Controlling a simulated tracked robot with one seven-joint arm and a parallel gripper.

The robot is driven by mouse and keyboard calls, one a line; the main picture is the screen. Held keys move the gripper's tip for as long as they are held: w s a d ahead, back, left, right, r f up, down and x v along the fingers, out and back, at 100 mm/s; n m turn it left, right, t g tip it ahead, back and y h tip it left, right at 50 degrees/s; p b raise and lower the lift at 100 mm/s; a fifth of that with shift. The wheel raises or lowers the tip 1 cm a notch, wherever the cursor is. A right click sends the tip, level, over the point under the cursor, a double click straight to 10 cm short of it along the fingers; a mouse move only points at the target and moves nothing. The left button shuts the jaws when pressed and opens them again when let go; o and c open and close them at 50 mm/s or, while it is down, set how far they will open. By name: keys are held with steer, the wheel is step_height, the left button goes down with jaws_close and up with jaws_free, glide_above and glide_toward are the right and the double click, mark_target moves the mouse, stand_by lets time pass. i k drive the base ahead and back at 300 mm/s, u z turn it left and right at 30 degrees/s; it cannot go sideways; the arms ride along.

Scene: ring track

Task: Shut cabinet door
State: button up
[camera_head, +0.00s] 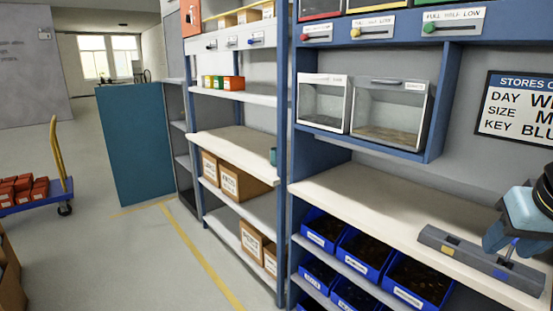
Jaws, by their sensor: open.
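A tall teal cabinet door (137,145) stands open at the left-centre, swung out from a narrow grey cabinet (179,140) with shelves. The door is upright, and its lower edge is close to the floor. The hinge is hard to make out. My gripper (507,246), light blue with a black wrist, is at the right edge over the worktop, far from the door. It is open; its fingers are partly cut off by the picture edge, and I see nothing held.
A blue shelving unit with a pale worktop (385,205) and blue bins (363,254) fills the right. A grey bar-like object (470,256) lies below my gripper. A blue cart (38,198) with red boxes stands at left. Floor before the door (135,250) is clear.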

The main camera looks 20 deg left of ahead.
mark_target(133, 119)
steer(key=u, duration=0.25)
steer(key=i, duration=0.65)
steer(key=u, duration=1.15)
steer(key=i, duration=0.95)
steer(key=u, duration=0.8)
steer(key=i, duration=2.2)
steer(key=z, duration=0.6)
steer(key=i, duration=1.15)
steer(key=z, duration=0.6)
steer(key=k, duration=0.8)
steer(key=z, duration=0.2)
